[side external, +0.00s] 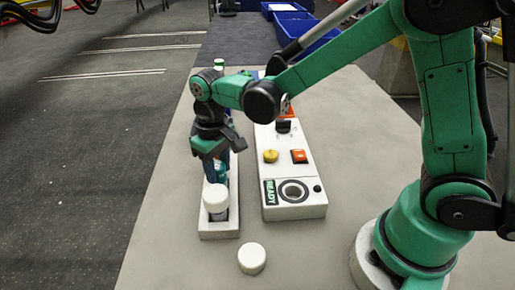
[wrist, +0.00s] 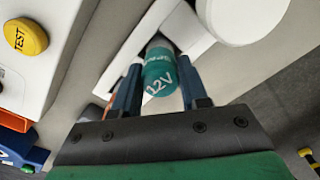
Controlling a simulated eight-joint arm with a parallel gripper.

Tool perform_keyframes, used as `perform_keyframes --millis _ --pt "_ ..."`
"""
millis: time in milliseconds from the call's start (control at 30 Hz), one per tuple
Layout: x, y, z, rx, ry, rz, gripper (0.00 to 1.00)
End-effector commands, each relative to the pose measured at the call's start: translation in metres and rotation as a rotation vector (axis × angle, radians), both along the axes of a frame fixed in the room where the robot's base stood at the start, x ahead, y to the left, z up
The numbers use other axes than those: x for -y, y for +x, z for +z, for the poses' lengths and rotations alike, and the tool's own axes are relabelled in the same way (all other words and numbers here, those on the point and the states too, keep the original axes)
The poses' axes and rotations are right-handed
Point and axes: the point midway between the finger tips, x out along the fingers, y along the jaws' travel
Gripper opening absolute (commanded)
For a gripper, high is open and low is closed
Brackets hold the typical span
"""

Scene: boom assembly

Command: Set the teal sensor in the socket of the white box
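The teal sensor (wrist: 160,72), a cylinder marked 12V, is between my gripper's two blue fingers (wrist: 160,88) in the wrist view. Its far end is at an opening in the white tray. The fingers lie close along both sides; I cannot tell whether they press on it. In the side view my gripper (side external: 216,172) points down over the long white tray (side external: 219,234), and a bit of teal (side external: 221,170) shows by the fingers. The white box (side external: 290,212) stands to the right, with a round, dark, empty-looking socket (side external: 293,190) near its front end.
A white-capped jar (side external: 215,198) stands in the tray's near end, close to my gripper. A loose white round piece (side external: 252,258) lies in front. The table's left side is clear.

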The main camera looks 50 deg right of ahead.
Motion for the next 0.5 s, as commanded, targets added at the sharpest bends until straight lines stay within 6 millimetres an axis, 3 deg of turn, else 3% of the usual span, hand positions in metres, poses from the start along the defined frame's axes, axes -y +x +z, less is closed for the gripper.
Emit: perform_keyframes --millis 500 --pt "0.000 0.000 0.037 0.000 0.000 0.000 0.00"
